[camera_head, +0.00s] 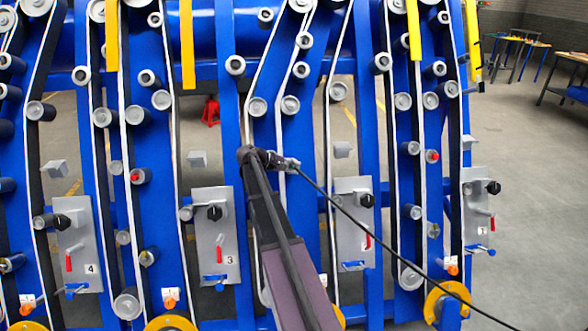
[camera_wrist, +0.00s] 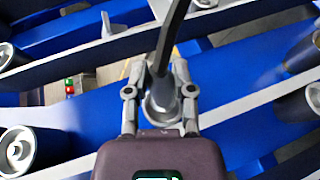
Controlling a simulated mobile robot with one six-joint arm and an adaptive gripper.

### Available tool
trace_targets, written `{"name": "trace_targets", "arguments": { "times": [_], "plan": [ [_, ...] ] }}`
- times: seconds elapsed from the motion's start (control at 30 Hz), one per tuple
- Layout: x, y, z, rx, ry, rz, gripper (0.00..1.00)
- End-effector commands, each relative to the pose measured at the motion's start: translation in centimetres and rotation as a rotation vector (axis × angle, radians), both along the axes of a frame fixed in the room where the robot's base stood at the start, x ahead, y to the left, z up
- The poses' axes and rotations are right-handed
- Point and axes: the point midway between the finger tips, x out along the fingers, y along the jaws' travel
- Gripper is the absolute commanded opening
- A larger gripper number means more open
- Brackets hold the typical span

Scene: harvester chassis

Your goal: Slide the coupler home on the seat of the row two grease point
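My gripper (camera_head: 262,157) is in front of the chassis, left of the third plate from the left. It is shut on the coupler (camera_head: 290,165), a small dark and silver fitting on the end of a black hose (camera_head: 375,236). In the wrist view, the silver coupler body (camera_wrist: 190,98) and dark hose (camera_wrist: 171,38) show between my gripper's fingers (camera_wrist: 157,88). The seat of the row two grease point cannot be made out; coupler, fingers and arm cover this area. Whether the coupler touches a seat cannot be told.
Blue uprights, belts and several rollers (camera_head: 290,104) crowd close around my gripper. The third grey plate (camera_head: 352,222) stands to its right, plate 3 (camera_head: 214,232) to its left. The hose trails to the lower right. Open floor (camera_head: 535,150) lies right of the chassis.

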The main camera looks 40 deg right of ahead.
Motion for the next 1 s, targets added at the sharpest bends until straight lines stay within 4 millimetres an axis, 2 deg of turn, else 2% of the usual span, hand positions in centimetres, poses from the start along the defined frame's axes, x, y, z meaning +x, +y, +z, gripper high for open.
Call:
{"name": "trace_targets", "arguments": {
  "times": [0.03, 0.1, 1.0],
  "plan": [
    [-0.01, 0.0, 0.03, 0.0, 0.0, 0.0, 0.51],
    [-0.02, 0.01, 0.02, 0.0, 0.0, 0.0, 0.71],
    [-0.01, 0.02, 0.02, 0.0, 0.0, 0.0, 0.71]
  ]
}}
